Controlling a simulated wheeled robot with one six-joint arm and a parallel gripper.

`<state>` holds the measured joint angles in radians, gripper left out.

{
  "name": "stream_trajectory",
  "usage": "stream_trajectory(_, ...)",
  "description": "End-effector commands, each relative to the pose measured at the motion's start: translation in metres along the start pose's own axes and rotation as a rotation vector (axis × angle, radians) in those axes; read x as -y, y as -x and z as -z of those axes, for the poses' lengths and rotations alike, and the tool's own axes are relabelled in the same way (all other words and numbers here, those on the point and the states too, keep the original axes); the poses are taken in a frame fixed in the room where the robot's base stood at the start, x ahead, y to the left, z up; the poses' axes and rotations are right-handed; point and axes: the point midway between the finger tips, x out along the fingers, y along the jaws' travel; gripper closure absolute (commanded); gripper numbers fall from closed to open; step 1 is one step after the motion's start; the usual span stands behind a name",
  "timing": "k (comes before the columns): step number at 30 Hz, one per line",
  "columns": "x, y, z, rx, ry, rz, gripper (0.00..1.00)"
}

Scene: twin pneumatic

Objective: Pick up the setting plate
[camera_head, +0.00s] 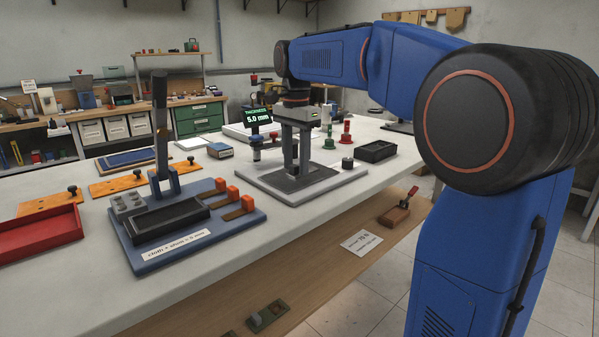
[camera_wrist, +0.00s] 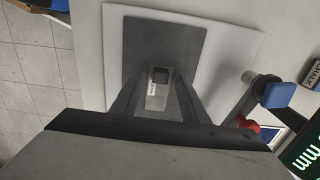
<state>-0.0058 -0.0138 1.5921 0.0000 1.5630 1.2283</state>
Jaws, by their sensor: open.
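My gripper (camera_head: 294,172) points straight down over a dark grey pad (camera_head: 318,180) on a pale base at the middle of the bench. In the wrist view its open fingers (camera_wrist: 161,82) stand on both sides of a small grey piece with a white label and a dark square, which looks like the setting plate (camera_wrist: 158,101). I cannot tell whether the fingers touch it. In the head view the fingers hide most of this piece. The dark pad (camera_wrist: 190,32) lies beneath it.
A lever fixture (camera_head: 160,220) on a blue base and a red tray (camera_head: 38,232) stand at the left. Right of the pad are a small dark cylinder (camera_head: 347,162) and a black tray (camera_head: 376,151). Behind is a display (camera_head: 258,115) reading 5.0 mm. The bench front between the fixtures is clear.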

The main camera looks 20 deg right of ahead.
Motion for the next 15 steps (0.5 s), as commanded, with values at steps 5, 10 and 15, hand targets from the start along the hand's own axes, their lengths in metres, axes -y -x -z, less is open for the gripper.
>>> stream_trajectory(5, 0.0001, 0.0003, 0.0000, 0.000, 0.000, 0.000, 0.69)
stream_trajectory(10, 0.0001, 0.0004, -0.0001, 0.000, 0.000, 0.000, 1.00)
stream_trajectory(15, 0.0001, 0.0006, 0.0000, 0.000, 0.000, 0.000, 1.00)
